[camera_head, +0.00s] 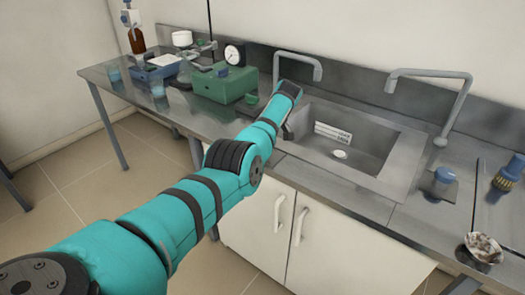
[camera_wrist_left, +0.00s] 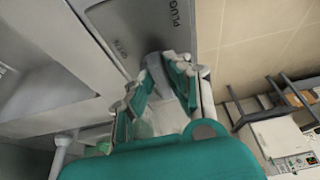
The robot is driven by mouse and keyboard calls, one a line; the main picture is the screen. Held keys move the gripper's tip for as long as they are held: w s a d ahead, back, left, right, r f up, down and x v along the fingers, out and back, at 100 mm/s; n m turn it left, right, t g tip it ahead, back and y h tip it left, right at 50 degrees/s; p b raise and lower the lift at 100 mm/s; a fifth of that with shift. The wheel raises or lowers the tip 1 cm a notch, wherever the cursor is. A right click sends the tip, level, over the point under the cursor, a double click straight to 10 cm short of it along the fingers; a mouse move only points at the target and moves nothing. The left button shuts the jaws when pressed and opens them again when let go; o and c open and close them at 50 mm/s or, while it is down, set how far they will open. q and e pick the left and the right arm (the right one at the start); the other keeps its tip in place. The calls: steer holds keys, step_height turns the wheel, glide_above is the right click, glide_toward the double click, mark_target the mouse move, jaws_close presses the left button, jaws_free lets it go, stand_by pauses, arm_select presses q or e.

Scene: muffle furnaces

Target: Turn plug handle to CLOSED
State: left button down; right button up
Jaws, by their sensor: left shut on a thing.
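In the left wrist view, my left gripper (camera_wrist_left: 161,66) has its two pale-tipped fingers closed around a small grey plug handle (camera_wrist_left: 154,46). The handle stands on a grey metal panel (camera_wrist_left: 112,28) marked PLUG. A white round piece (camera_head: 341,154) lies on the sink floor. My right gripper is not in view.
Two grey taps (camera_head: 300,62) (camera_head: 432,76) arch over the sink area. A green box (camera_head: 224,84) and a dial gauge (camera_head: 234,55) stand left of the sink. A blue-lidded jar (camera_head: 443,180) stands to the right. White cabinet doors (camera_head: 328,240) with handles are below.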

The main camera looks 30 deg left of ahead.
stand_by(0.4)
arm_select(q)
steer(key=c, duration=1.3)
jaws_free()
steer(key=v, duration=1.2)
steer(key=shift+w, duration=0.1)
